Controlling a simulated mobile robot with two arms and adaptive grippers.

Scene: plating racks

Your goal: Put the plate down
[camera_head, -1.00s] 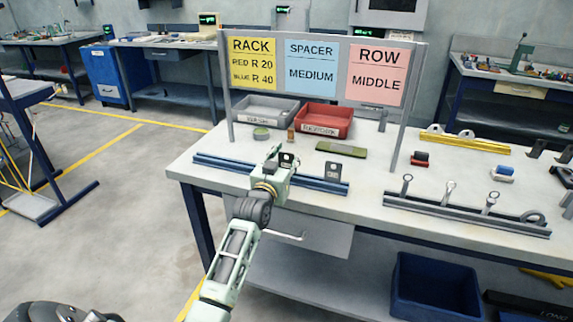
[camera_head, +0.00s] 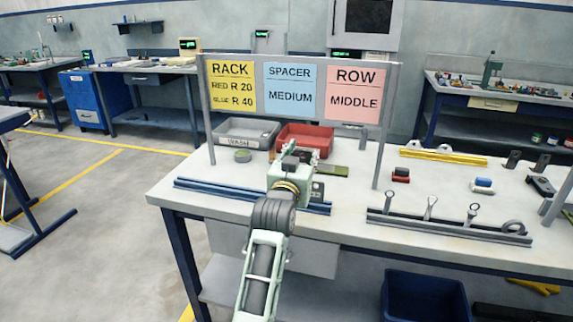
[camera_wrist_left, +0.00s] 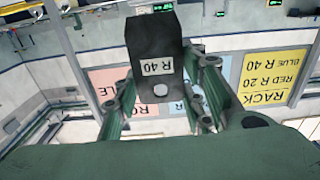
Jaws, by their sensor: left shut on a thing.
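In the left wrist view a black plate (camera_wrist_left: 157,45) with a white label "R 40" and a hole is between the fingers of my left gripper (camera_wrist_left: 162,98), which is shut on it. In the head view my left gripper (camera_head: 300,155) is over the bench, above and behind the blue rail (camera_head: 215,190); the held plate is mostly hidden by it. Another dark plate (camera_head: 318,190) stands upright at the right part of the blue rail. My right gripper is not in view.
A sign board (camera_head: 290,90) reads "RED R 20, BLUE R 40", "MEDIUM", "MIDDLE". Behind are a grey tray (camera_head: 246,142) and a red tray (camera_head: 284,142). A yellow rail (camera_head: 455,157) and a grey rail with several metal pieces (camera_head: 450,228) lie to the right.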

